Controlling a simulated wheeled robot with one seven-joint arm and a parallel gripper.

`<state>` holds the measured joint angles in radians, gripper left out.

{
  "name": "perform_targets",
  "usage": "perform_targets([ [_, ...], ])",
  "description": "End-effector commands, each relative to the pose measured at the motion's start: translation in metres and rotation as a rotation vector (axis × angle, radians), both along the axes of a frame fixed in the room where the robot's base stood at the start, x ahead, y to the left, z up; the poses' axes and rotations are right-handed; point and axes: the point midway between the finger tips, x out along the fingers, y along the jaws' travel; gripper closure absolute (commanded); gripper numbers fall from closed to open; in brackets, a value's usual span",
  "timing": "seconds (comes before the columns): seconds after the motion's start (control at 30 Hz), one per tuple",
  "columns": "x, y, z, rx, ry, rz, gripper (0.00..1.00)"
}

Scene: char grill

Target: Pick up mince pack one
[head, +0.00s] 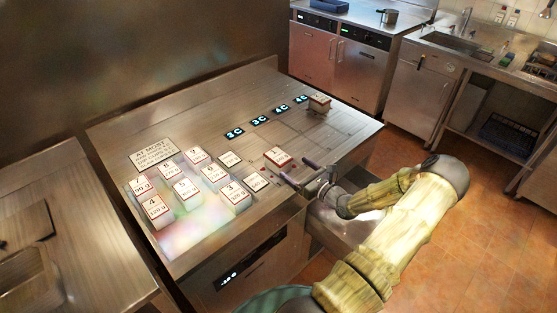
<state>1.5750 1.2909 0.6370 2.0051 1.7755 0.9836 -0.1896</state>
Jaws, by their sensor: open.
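A small white pack with a red-edged label reading 1, mince pack one (279,157), sits on the steel counter (200,118) near its front edge, right of the other packs. My gripper (297,169) is open just in front and to the right of this pack. Its two dark fingers point towards the pack, one at its near side and one at its right. The jaws look empty, and I cannot tell whether a finger touches the pack.
Several numbered packs, such as pack 3 (236,197) and pack 5 (186,193), stand close together on the left. Another pack (320,102) stands alone at the back right. A flat sign (152,154) and glowing displays (258,121) mark the counter. Its right part is mostly clear.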

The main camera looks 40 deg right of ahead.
Motion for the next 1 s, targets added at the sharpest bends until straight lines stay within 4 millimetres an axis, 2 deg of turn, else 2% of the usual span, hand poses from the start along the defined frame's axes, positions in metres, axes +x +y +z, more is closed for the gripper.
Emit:
perform_targets([
  [0.1,0.023,0.003,0.002,0.0,0.0,0.004,0.15],
  [0.23,0.042,0.004,0.001,-0.001,0.0,0.003,0.15],
  [0.33,0.048,0.005,0.0,0.001,0.001,0.002,0.15],
  [0.73,0.053,0.003,0.0,-0.001,0.0,-0.001,0.15],
  [1.0,0.089,0.003,-0.003,-0.001,0.0,0.0,0.15],
])
